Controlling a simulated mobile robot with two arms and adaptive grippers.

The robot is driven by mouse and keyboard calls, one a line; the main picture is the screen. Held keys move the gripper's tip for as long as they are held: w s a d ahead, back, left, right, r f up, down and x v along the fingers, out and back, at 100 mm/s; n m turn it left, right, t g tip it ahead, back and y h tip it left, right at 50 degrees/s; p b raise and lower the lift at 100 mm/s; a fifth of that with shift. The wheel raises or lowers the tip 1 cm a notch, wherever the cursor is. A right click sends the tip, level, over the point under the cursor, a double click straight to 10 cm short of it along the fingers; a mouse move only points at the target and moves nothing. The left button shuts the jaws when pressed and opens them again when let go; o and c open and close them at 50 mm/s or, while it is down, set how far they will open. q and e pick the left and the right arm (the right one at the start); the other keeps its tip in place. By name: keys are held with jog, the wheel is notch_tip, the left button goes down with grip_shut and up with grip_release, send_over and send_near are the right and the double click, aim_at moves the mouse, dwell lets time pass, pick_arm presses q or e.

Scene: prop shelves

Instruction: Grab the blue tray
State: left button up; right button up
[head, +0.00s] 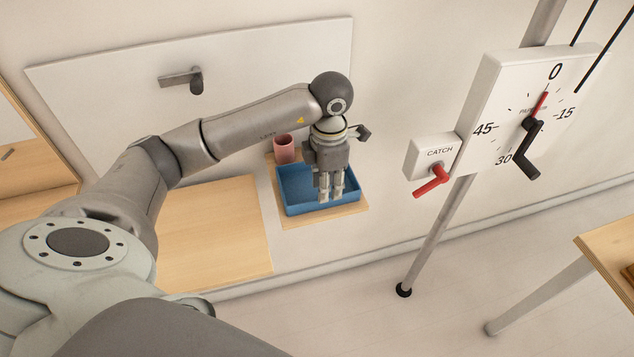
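The blue tray (295,208) is a shallow rectangular tray on a small light-wood shelf (357,207) against the wall. My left gripper (331,200) points down over the right part of the tray. Its fingertips look to be inside or just above the tray, near its front wall. The two fingers stand a little apart with a narrow gap and nothing visible between them. The gripper and wrist hide part of the tray's back and right side. My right gripper is not in view.
A pink cup (285,149) stands behind the tray, close to its back left. A wooden surface (215,235) lies left of the shelf. To the right, a post carries a dial box (500,110) and a catch box with a red handle (431,187). A table (606,246) stands far right.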

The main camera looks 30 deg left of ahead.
pick_arm(q)
jog(key=shift+f+p, duration=0.4)
jog(key=shift+f, duration=0.15)
jog(key=f+p, duration=0.1)
jog(key=f, duration=0.2)
jog(key=shift+s+a+f+p, duration=0.15)
jog(key=shift+a+f+p, duration=0.05)
jog(key=shift+p, duration=0.15)
jog(key=shift+f, duration=0.55)
grip_shut()
